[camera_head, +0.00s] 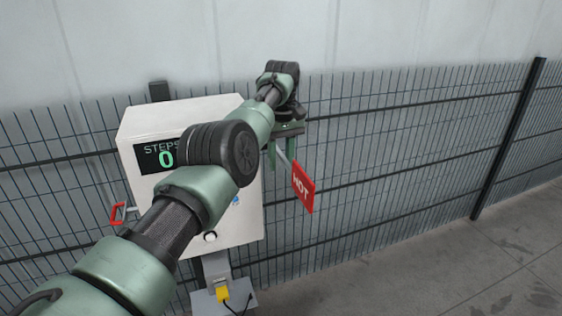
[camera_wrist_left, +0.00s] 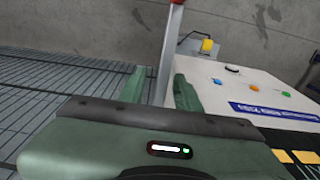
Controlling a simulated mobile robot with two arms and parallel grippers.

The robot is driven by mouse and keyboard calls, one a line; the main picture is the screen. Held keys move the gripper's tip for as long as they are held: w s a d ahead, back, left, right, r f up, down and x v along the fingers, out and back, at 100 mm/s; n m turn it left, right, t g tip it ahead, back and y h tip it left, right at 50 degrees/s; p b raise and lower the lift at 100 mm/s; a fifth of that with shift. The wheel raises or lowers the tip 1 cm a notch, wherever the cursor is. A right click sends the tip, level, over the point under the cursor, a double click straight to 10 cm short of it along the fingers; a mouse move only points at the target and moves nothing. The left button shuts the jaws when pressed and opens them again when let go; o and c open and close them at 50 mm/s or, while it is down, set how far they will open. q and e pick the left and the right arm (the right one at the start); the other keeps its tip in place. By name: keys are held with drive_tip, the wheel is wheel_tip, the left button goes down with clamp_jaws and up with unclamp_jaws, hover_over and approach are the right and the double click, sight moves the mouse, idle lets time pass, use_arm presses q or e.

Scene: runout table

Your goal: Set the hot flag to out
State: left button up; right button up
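The hot flag (camera_head: 303,188) is a red plate with white HOT lettering, sticking out on the right side of the white control box (camera_head: 246,195) and tilted downward. Its pale rod runs up between the fingers of my left gripper (camera_head: 282,152). In the left wrist view the rod (camera_wrist_left: 166,60) passes between the two fingers of the left gripper (camera_wrist_left: 159,88). A gap shows between the rod and the left-hand finger; whether the other finger touches the rod I cannot tell. The gripper looks open around the rod. My right gripper is not in view.
The box's display (camera_head: 150,157) reads STEPS and 0, partly hidden by my arm. A red handle (camera_head: 117,213) sits on the box's left side. A dark mesh fence (camera_head: 400,140) stands behind. The floor (camera_head: 420,270) at right is clear.

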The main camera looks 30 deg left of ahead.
use_arm(q)
wheel_tip(320, 180, up, 6)
drive_tip(key=p, duration=0.4)
drive_tip(key=shift+s, duration=0.1)
drive_tip(key=shift+f, duration=0.1)
